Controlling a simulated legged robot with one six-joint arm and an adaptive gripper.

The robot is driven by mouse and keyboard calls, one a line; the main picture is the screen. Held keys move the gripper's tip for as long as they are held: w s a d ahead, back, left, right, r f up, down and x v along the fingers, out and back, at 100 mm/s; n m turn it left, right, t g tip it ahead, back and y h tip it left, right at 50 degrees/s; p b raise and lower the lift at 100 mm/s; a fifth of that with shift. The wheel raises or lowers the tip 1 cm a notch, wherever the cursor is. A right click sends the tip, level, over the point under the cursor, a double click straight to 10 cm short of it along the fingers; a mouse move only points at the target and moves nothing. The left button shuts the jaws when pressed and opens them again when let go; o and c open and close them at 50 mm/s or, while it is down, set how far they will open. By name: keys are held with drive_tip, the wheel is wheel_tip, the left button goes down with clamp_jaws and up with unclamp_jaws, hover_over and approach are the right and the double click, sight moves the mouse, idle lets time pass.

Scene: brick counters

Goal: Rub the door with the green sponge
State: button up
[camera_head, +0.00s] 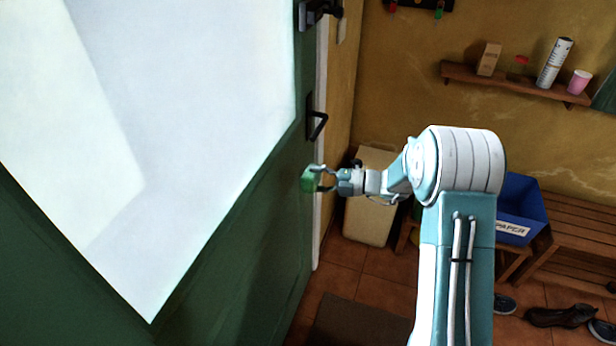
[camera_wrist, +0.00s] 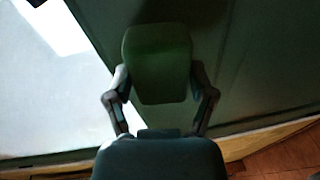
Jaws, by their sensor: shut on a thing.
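The green door (camera_head: 262,225) with a large pale glass pane (camera_head: 180,90) fills the left of the head view. My gripper (camera_head: 318,178) is shut on the green sponge (camera_head: 308,180), in front of the door's right part, below the black handle (camera_head: 317,125). In the wrist view the sponge (camera_wrist: 157,62) sits between the two fingers of my gripper (camera_wrist: 160,90), with the door (camera_wrist: 250,60) behind it. I cannot tell whether the sponge touches the door.
A beige bin (camera_head: 370,205), a blue paper box (camera_head: 520,208) and a wooden bench (camera_head: 580,235) stand along the yellow wall. A shelf (camera_head: 515,84) hangs above. A dark mat (camera_head: 355,322) and shoes (camera_head: 560,316) lie on the tiled floor.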

drive_tip(key=shift+s+d, duration=0.1)
drive_tip(key=shift+d, duration=0.2)
drive_tip(key=shift+v, duration=1.35)
drive_tip(key=shift+s+f, duration=0.15)
drive_tip(key=shift+f, duration=0.05)
